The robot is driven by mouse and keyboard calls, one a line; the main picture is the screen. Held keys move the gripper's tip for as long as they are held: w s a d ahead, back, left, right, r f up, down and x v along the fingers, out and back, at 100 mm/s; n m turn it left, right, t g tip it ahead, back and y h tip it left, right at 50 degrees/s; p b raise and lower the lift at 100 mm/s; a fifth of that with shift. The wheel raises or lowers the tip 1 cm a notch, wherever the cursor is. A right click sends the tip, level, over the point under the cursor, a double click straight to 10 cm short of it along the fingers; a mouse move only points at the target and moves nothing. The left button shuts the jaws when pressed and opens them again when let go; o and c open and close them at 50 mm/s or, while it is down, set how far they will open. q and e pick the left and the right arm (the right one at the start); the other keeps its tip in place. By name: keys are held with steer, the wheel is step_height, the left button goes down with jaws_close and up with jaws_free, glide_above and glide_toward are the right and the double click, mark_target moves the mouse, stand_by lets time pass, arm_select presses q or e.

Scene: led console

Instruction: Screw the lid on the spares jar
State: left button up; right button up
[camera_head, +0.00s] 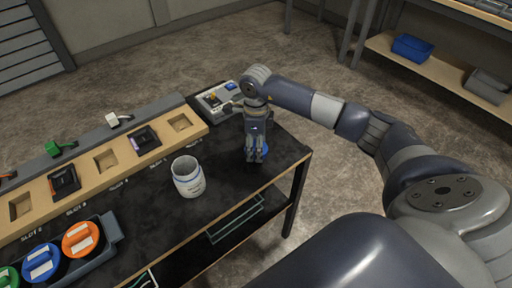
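The spares jar (188,178) is a white jar standing upright and open on the black tabletop, left of my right gripper. My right gripper (256,158) points down at the tabletop near the right end of the bench. A blue round piece, which looks like the lid (265,149), shows partly behind its fingers, and the rest is hidden. I cannot tell whether the fingers grip it or whether it touches the table. My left gripper is out of view.
A wooden slotted rack (105,162) with dark modules runs along the back. A grey device (215,100) stands behind my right gripper. A grey tray (111,229) at lower left holds orange, blue and green lidded items. The tabletop between jar and gripper is clear.

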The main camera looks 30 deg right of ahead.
steer(key=shift+r, duration=0.5)
step_height(320, 180, up, 3)
steer(key=shift+w+f+b, duration=0.1)
steer(key=shift+f+b, duration=0.05)
steer(key=shift+b, duration=0.55)
steer(key=s+a+b, duration=0.1)
steer(key=s+a, duration=0.3)
steer(key=s, duration=0.2)
steer(key=s+a+r+b, duration=0.1)
steer(key=s+a, duration=0.4)
steer(key=s, duration=0.2)
steer(key=shift+s+r+b, duration=0.15)
steer(key=shift+s+b, duration=0.1)
steer(key=shift+b, duration=0.05)
steer(key=a+r+n, duration=0.2)
steer(key=n, duration=1.1)
steer(key=s+a+r+n, duration=0.1)
steer(key=a+r+n, duration=0.1)
steer(key=n, duration=1.1)
steer(key=shift+s+a, duration=0.25)
steer(key=shift+s, duration=0.05)
